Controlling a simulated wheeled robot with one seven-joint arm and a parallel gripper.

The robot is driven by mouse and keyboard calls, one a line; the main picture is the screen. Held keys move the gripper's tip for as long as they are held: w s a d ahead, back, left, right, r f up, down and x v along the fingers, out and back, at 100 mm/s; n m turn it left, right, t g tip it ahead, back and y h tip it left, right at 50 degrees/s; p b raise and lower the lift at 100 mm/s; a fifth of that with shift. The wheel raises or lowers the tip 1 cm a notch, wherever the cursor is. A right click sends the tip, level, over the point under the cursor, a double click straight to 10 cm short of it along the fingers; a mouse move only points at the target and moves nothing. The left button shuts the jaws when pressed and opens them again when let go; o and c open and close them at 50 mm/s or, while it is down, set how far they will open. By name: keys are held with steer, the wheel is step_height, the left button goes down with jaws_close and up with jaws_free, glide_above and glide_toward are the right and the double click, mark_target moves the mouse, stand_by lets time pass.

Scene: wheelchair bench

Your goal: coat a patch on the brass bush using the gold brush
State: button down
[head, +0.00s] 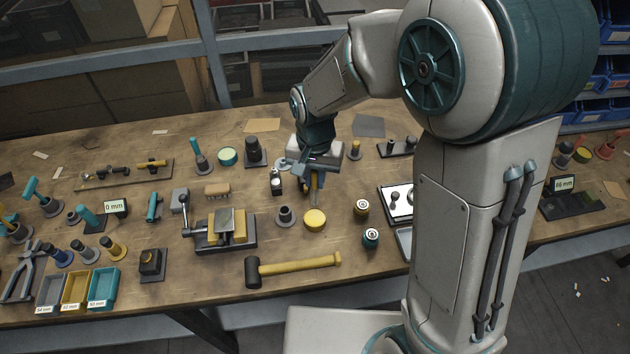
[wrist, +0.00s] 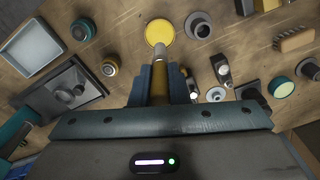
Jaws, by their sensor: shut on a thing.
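My gripper (wrist: 160,90) is shut on the gold brush (wrist: 160,72), whose tip points away from the jaws. In the head view my gripper (head: 315,182) is low over the middle of the bench, just behind a round yellow tin (head: 315,219). In the wrist view the brush tip appears at the near edge of the tin (wrist: 160,32); I cannot tell whether they touch. A small dark round piece with a brass-coloured top (head: 361,208) stands right of the tin and looks most like the brass bush. It is left of the brush in the wrist view (wrist: 110,66).
A similar teal-topped piece (head: 371,237) stands nearby. A grey flanged part (head: 285,216) is left of the tin, a small black-and-white item (head: 276,183) beside my gripper. A mallet (head: 293,269) lies in front, a vise (head: 222,238) left, a tray (head: 397,203) right.

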mark_target(315, 196)
steer(key=shift+f, duration=0.15)
steer(key=shift+f+b, duration=2.45)
steer(key=shift+f, duration=0.45)
steer(key=shift+f+b, duration=0.4)
steer(key=shift+f, duration=0.1)
steer(key=shift+r, duration=0.15)
steer(key=shift+r+p, duration=2.5)
steer(key=shift+r, duration=0.95)
